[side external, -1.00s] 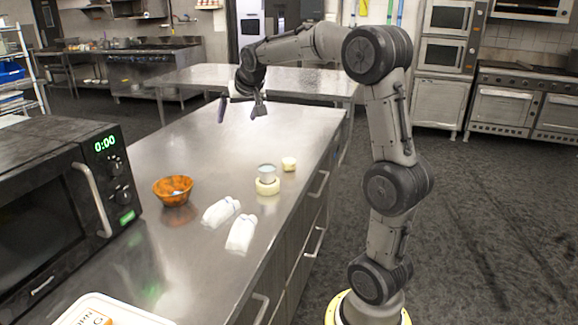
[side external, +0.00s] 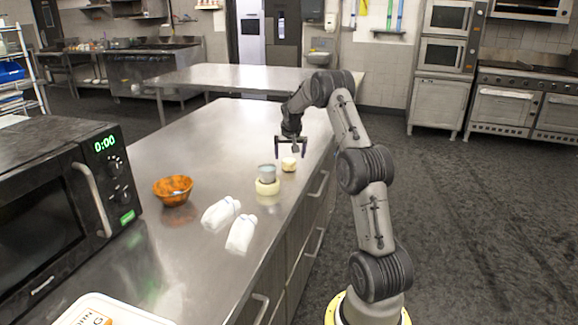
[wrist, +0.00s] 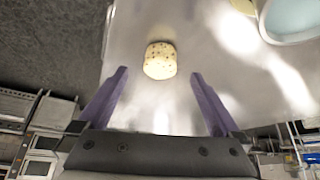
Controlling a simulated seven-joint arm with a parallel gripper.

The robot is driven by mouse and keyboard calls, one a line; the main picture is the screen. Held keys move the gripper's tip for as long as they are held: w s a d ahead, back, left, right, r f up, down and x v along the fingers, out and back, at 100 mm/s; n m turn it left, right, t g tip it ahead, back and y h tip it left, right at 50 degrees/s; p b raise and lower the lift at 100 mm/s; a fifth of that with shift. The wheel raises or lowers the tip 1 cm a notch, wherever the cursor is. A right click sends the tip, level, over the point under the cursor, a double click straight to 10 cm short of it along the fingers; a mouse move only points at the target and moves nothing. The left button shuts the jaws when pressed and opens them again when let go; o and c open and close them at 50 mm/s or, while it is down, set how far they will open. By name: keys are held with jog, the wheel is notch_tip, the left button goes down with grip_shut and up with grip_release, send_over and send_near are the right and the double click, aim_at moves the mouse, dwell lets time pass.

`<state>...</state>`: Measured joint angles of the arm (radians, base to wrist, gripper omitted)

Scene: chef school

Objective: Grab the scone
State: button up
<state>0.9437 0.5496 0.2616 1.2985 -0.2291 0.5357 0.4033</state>
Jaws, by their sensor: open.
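The scone (side external: 289,164) is a small, round, pale cream piece on the steel counter, near its right edge. In the wrist view the scone (wrist: 160,61) shows brown specks and lies ahead of my fingers, roughly midway between them. My gripper (side external: 291,153) is open and points down close above the scone in the side view. In the wrist view my gripper (wrist: 158,84) has its two purple fingers spread wide with nothing between the tips. I cannot tell the exact height of the tips over the scone.
A blue-grey cup (side external: 267,172) on a pale ring-shaped base (side external: 267,187) stands just left of the scone. Two white bottles (side external: 241,234) lie nearer the camera. An orange bowl (side external: 173,188) and a microwave (side external: 55,215) are at left. The counter (side external: 215,130) behind is clear.

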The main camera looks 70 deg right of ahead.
aim_at(289, 161)
jog(key=shift+x, duration=3)
jog(key=shift+w+d+r, duration=0.1)
jog(key=c, duration=1.4)
